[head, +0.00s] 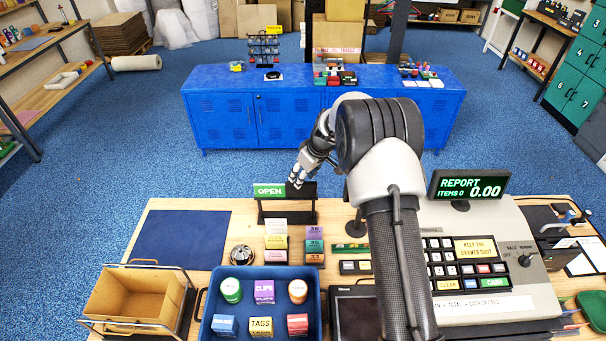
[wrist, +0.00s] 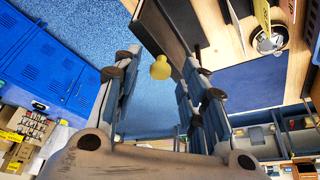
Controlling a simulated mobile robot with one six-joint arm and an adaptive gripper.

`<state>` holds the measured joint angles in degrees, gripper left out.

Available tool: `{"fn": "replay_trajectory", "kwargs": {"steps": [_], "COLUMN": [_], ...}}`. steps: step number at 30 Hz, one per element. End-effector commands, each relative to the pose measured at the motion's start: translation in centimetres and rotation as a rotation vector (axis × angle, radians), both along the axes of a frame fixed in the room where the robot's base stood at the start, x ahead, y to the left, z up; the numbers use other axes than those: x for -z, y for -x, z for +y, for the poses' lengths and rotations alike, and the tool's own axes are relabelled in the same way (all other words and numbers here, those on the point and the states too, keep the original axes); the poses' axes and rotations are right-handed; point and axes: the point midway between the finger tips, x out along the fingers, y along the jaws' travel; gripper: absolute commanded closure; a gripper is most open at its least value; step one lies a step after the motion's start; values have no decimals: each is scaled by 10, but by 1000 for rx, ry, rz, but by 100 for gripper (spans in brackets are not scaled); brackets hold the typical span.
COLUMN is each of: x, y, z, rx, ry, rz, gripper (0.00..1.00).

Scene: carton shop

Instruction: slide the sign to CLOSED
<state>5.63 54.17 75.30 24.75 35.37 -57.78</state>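The sign (head: 269,190) stands at the back edge of the counter in the head view and shows a green plate reading OPEN at its left. Its dark frame (head: 273,213) runs to the right below the plate. My gripper (head: 297,183) is at the right end of the plate, over the sign's upper part. In the wrist view, a yellow knob (wrist: 160,68) lies between the fingertips of my gripper (wrist: 157,62), with a gap visible on both sides. The fingers are apart and look empty. The sign's dark panel (wrist: 165,25) is just past the knob. Contact cannot be told.
Coloured card stacks (head: 276,240), a bell (head: 241,255) and a blue tray (head: 210,306) of small goods stand in front of the sign. The cash register (head: 480,240) is to the right. A blue mat (head: 180,238) lies clear at left. Blue cabinets (head: 225,120) stand behind.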

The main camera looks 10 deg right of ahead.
Motion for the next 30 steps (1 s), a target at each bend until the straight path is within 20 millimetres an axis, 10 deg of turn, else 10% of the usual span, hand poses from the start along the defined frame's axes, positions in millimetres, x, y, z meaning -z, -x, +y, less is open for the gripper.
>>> {"fn": "replay_trajectory", "kwargs": {"steps": [30], "x": [0], "y": [0], "z": [0], "rx": [0], "ry": [-1], "rz": [-1], "gripper": [100]}}
